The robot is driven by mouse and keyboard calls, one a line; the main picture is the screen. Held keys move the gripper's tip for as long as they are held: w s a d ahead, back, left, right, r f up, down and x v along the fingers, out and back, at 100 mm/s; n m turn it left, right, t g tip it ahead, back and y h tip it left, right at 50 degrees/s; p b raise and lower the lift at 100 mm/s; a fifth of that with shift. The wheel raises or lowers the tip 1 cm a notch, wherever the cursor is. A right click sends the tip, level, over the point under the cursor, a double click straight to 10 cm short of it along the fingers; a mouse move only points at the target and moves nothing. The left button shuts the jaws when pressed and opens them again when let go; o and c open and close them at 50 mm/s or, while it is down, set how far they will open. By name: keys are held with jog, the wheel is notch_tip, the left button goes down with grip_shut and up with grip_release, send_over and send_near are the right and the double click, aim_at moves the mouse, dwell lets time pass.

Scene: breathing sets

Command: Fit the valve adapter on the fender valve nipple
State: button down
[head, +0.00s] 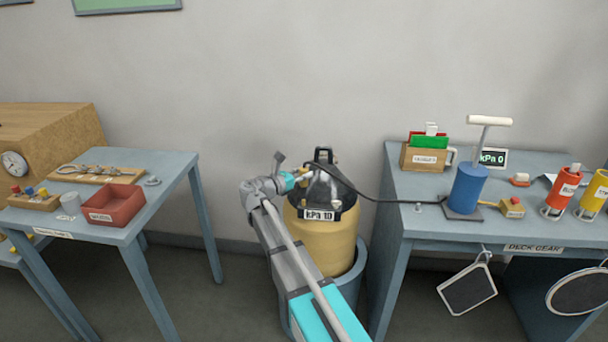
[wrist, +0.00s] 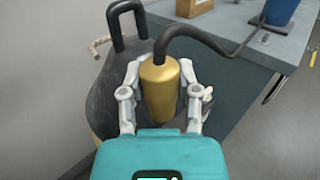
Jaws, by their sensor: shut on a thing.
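The valve adapter (wrist: 159,90) is a gold, bottle-shaped piece with a black hose leaving its top. My gripper (wrist: 160,76) is shut on it, one finger on each side, over the fender's dark top. The fender (head: 322,240) is a yellow cylinder with a black domed top, a black handle and a display reading "kPa 10". Its dark top (wrist: 82,112) and handle also show in the wrist view. In the head view my gripper (head: 300,178) is at the fender's upper left. The valve nipple is not visible, and I cannot tell whether the adapter touches it.
The hose (head: 385,200) runs right to a blue pump (head: 467,190) on the right table (head: 420,228). The fender stands in a blue-grey holder (head: 357,275) between this table and the left table (head: 150,170), which bears a red tray (head: 113,205). A wall is behind.

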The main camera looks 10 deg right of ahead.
jog(key=b, duration=0.5)
send_over(303, 200)
jog(key=shift+f, duration=2.35)
jog(key=shift+f+b, duration=1.55)
jog(key=shift+f, duration=0.1)
jog(key=shift+c, duration=1.3)
grip_release()
jog(key=v, duration=1.2)
